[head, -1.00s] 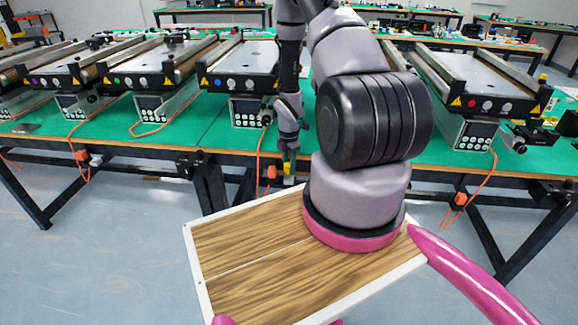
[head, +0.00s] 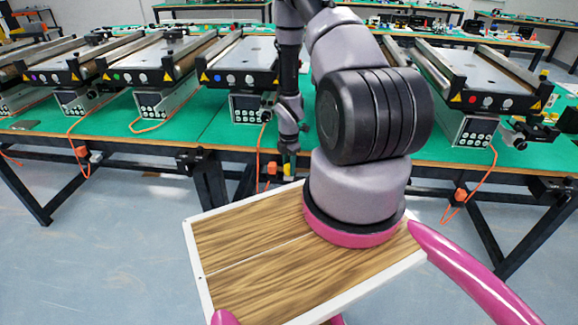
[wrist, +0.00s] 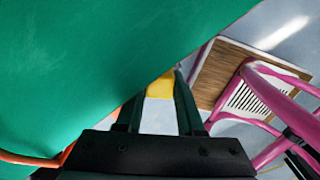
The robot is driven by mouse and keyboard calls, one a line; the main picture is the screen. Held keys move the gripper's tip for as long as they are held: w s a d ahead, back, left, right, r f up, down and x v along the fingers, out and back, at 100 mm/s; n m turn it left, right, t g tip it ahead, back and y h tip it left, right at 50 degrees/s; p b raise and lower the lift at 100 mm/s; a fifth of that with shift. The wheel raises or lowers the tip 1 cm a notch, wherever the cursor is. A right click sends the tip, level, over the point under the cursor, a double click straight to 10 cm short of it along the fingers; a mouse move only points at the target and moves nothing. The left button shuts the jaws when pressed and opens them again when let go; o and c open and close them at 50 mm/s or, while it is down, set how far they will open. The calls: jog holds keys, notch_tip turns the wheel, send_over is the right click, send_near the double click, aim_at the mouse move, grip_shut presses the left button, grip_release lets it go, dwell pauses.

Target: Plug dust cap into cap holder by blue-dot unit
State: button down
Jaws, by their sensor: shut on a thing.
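The blue-dot unit is a mini conveyor (head: 245,52) on the green table, with a blue dot on its front plate, left of my arm in the head view. My gripper (head: 289,166) points down at the table's front edge below that unit. It is shut on a small yellow piece, seemingly the dust cap (wrist: 160,86), which shows between the dark fingers in the wrist view. In the head view, an orange fitting (head: 272,168) on a cable hangs just left of the gripper. I cannot make out the cap holder for certain.
Similar conveyors with purple (head: 46,65), green (head: 135,65) and red (head: 475,75) dots stand along the green table (head: 200,125). Orange cables hang over its front edge. The floor (head: 100,240) in front is clear.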

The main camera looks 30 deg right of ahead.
jog(key=shift+c, duration=2.2)
grip_release()
jog(key=shift+w, duration=0.1)
jog(key=shift+r, duration=0.15)
jog(key=shift+w+r, duration=0.1)
jog(key=shift+r, duration=0.25)
notch_tip(320, 180, up, 9)
jog(key=shift+d+f, duration=0.1)
jog(key=shift+d, duration=0.05)
jog(key=shift+r, duration=0.35)
jog(key=shift+s+r, duration=0.15)
jog(key=shift+s, duration=0.1)
